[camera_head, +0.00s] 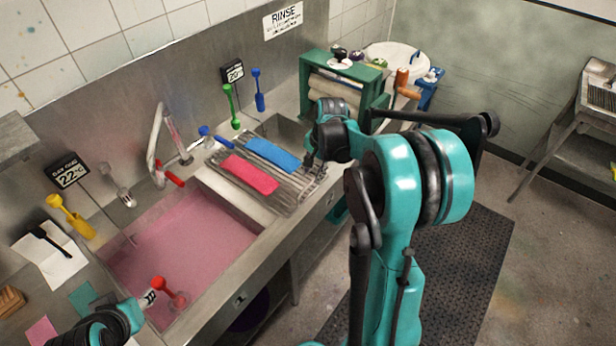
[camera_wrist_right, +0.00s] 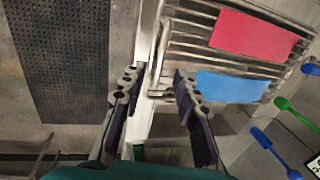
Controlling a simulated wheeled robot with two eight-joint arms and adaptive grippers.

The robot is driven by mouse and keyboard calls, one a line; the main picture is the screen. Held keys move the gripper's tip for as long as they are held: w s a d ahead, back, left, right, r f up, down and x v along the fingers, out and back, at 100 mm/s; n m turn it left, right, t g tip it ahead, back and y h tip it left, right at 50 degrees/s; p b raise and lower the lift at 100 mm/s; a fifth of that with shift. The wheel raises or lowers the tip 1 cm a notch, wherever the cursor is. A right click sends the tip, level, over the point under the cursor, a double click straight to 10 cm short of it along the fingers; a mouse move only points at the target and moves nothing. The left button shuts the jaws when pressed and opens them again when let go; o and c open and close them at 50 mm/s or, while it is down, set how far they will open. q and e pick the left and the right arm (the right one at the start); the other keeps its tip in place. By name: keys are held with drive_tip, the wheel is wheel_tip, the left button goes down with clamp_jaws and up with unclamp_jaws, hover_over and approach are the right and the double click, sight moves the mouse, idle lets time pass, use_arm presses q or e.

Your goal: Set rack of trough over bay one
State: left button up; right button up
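The rack (camera_head: 285,205) is a wire grid with a pink slab (camera_head: 249,175) and a blue slab (camera_head: 272,153) on it. It lies across the trough (camera_head: 272,226), between the pink-filled bay (camera_head: 185,245) and a grey bay (camera_head: 282,130) at the far end. My right gripper (camera_head: 316,164) is at the rack's front edge. In the right wrist view my right gripper (camera_wrist_right: 155,85) is open, its fingers on both sides of the rack's end bar. I cannot tell whether they touch it.
A red-headed tool (camera_head: 165,288) is at the pink bay's near side. Blue (camera_head: 259,92), green (camera_head: 231,105) and yellow (camera_head: 70,214) tools stand around the trough. Floor right of the trough holds a dark mat (camera_head: 465,250).

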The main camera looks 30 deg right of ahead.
sight(309, 185)
drive_tip(key=f, duration=0.2)
drive_tip(key=w+f+b, duration=0.1)
drive_tip(key=f, duration=0.2)
drive_tip(key=shift+a+f, duration=0.2)
drive_tip(key=shift+f, duration=0.15)
clamp_jaws()
